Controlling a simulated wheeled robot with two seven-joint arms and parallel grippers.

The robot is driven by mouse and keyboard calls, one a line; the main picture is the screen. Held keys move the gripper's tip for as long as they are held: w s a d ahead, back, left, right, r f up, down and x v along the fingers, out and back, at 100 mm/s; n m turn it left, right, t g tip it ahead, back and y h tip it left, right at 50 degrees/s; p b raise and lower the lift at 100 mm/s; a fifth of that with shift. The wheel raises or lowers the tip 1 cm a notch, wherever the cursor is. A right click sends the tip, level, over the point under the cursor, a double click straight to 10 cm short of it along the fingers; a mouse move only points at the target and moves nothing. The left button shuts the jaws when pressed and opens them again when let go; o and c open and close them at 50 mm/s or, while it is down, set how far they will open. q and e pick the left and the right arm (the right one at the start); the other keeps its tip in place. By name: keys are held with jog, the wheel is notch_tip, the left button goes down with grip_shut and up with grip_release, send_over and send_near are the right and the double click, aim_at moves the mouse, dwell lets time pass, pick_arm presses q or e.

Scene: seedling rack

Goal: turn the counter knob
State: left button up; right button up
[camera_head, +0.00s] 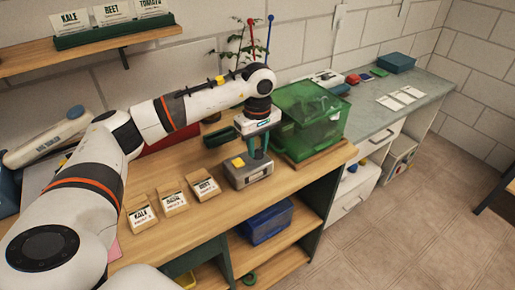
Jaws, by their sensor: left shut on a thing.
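The counter (249,176) is a small grey box with a yellow square on its top. It stands on the wooden bench near the bench's front edge. My left arm comes in from the left and reaches down to it. My left gripper (258,154) points down over the right part of the box's top, with its teal fingers shut on the knob. The knob itself is hidden between the fingers, so its angle cannot be seen. My right gripper is out of view.
A green see-through bin (308,118) stands close to the right of my gripper. Seed packets (173,194) lie left of the counter. A blue crate (268,221) sits on the shelf below. A plant with red and blue stakes (253,38) stands behind.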

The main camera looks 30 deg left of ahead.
aim_at(258, 150)
pick_arm(q)
jog(key=shift+r+m, duration=0.1)
jog(key=shift+m, duration=0.2)
jog(key=o, duration=1)
notch_tip(258, 150, up, 12)
jog(key=shift+b, duration=0.9)
jog(key=shift+d, duration=0.1)
